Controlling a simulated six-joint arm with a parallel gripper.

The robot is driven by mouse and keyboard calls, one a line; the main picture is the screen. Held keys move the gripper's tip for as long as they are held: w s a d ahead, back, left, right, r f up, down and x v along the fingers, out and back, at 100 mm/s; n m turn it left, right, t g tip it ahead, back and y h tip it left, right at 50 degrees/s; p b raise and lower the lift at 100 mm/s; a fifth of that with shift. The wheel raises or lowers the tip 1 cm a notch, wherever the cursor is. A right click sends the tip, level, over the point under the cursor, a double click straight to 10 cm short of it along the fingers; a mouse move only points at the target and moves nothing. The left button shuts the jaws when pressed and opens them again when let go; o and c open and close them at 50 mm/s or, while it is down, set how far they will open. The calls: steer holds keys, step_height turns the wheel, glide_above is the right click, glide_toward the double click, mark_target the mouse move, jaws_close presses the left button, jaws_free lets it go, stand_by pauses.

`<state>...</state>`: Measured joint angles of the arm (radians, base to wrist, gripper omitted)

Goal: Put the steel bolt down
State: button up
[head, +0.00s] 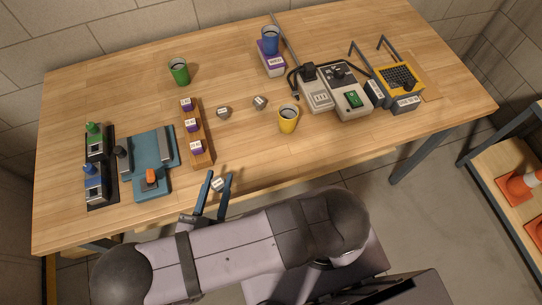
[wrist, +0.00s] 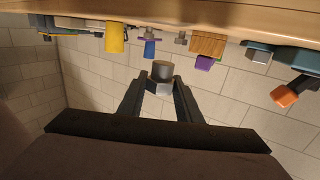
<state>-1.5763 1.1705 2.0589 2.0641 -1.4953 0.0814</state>
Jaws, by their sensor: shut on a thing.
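My gripper (head: 218,182) is near the front edge of the table, below the wooden strip with purple blocks. It is shut on the steel bolt (head: 219,185), a small grey piece between the two dark fingers. In the wrist view, the bolt (wrist: 161,75) shows a round grey part and a wider faceted part between the fingertips (wrist: 160,84). The table edge runs along the top of that view. Whether the bolt touches the table is unclear.
Two small grey pieces (head: 223,112) (head: 260,102) lie mid-table. Around them stand a yellow cup (head: 288,119), a green cup (head: 179,72) and the wooden strip (head: 205,153). A blue-grey fixture (head: 151,180) is left, grey machines (head: 317,92) right. Bare wood lies front right of the strip.

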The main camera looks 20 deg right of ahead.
steer(key=s+d+f+m+g+h, duration=0.1)
steer(key=s+d+m+g+h, duration=0.2)
steer(key=s+d+h, duration=0.1)
steer(key=shift+s+f, duration=0.2)
steer(key=shift+s, duration=0.65)
steer(key=p, duration=0.1)
glide_above(271, 156)
steer(key=v, duration=0.2)
steer(key=shift+a, duration=0.1)
steer(key=shift+w+d, duration=0.3)
steer(key=shift+d, duration=0.15)
steer(key=f, duration=0.1)
steer(key=b, duration=0.1)
steer(key=w+f+b, duration=0.1)
steer(key=shift+d+f, duration=0.3)
steer(key=shift+d, duration=0.1)
steer(key=shift+s+a+f, duration=0.1)
steer(key=shift+f, duration=0.25)
